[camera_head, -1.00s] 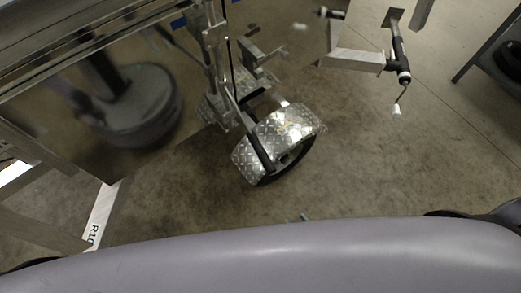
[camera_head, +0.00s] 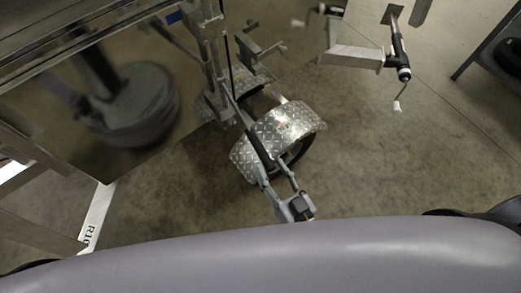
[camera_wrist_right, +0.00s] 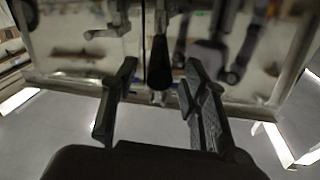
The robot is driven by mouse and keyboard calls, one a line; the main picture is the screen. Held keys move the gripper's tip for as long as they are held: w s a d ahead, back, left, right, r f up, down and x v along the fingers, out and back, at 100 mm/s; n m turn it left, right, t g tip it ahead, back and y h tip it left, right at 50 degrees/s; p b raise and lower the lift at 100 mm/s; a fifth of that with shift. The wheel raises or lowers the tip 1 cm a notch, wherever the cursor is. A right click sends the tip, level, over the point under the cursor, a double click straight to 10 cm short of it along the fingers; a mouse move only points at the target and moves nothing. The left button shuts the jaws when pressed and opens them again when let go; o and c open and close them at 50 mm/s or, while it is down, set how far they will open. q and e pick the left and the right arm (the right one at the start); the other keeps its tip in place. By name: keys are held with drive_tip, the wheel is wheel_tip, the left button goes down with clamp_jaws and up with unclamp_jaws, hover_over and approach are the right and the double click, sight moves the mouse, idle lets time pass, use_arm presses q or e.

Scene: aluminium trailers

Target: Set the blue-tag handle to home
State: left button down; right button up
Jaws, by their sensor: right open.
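A long handle with a black grip (camera_head: 260,147) slants down from the trailer's locking hardware, in front of the diamond-plate fender in the head view. The black grip also shows in the right wrist view (camera_wrist_right: 158,65), hanging between the fingers. My right gripper (camera_head: 275,172) is open at the grip's lower end; in the right wrist view its fingers (camera_wrist_right: 162,78) stand on either side of the grip, with a gap on each side. A blue patch (camera_head: 174,17) shows high on the trailer; whether it is this handle's tag I cannot tell. My left gripper is out of view.
The diamond-plate fender (camera_head: 284,124) and its wheel stand close beside the right gripper. A shiny trailer panel (camera_head: 60,130) reflects the scene at left. A jack crank (camera_head: 397,103) hangs at upper right. Open floor (camera_head: 390,180) lies right of the wheel.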

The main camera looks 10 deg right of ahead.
sight(261, 151)
drive_tip(key=b+x, duration=0.1)
drive_tip(key=x, duration=0.6)
drive_tip(key=shift+f, duration=0.1)
drive_tip(key=shift+s, duration=0.1)
drive_tip(key=shift+c, duration=0.5)
clamp_jaws()
